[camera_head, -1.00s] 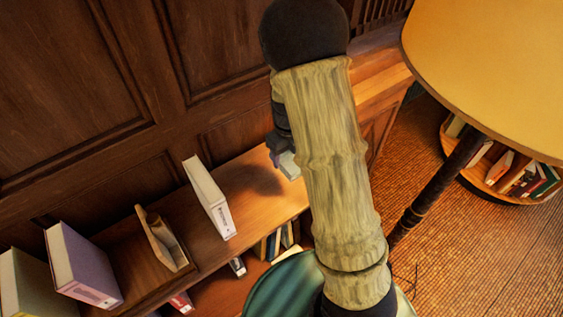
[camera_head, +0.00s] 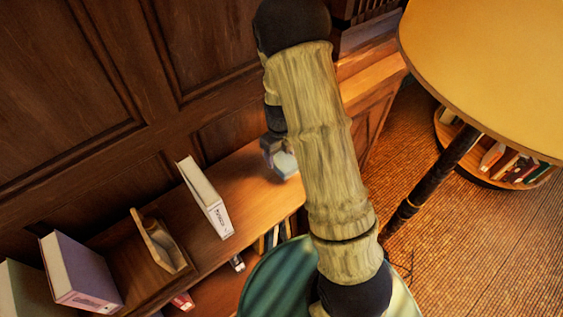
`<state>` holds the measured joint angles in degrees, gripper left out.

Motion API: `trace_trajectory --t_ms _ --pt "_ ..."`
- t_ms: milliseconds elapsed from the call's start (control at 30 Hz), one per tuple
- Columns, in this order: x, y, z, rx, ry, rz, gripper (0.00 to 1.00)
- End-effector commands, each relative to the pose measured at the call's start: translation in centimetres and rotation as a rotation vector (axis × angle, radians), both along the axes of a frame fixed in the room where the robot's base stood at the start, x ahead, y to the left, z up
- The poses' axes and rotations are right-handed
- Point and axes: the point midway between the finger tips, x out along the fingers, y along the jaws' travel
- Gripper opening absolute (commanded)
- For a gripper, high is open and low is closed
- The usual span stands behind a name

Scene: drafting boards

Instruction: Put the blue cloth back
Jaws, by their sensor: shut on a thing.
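My gripper (camera_head: 272,148) is partly hidden behind my own arm, above the right part of the wooden shelf top (camera_head: 252,190). It is shut on a small pale blue thing, which I take to be the blue cloth (camera_head: 285,163). Only a small patch of the cloth shows beside my arm. I cannot tell whether it touches the shelf top.
A white book (camera_head: 204,195) stands left of my gripper, then a wooden bookend-like piece (camera_head: 158,240) and a purple book (camera_head: 80,270). Panelled wall (camera_head: 60,80) rises behind. A lamp (camera_head: 490,70) stands at right. A teal round thing (camera_head: 270,283) is below.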

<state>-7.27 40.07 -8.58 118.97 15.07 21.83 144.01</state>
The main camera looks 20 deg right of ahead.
Motion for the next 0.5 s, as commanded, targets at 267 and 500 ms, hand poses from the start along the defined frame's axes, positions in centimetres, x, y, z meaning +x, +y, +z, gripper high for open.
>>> trace_trajectory --t_ms 267,500 --pt "0.0 -0.4 -0.6 -0.001 -0.001 -0.007 0.43" --pt "0.0 -0.6 -1.7 -0.001 0.002 -0.011 0.43"
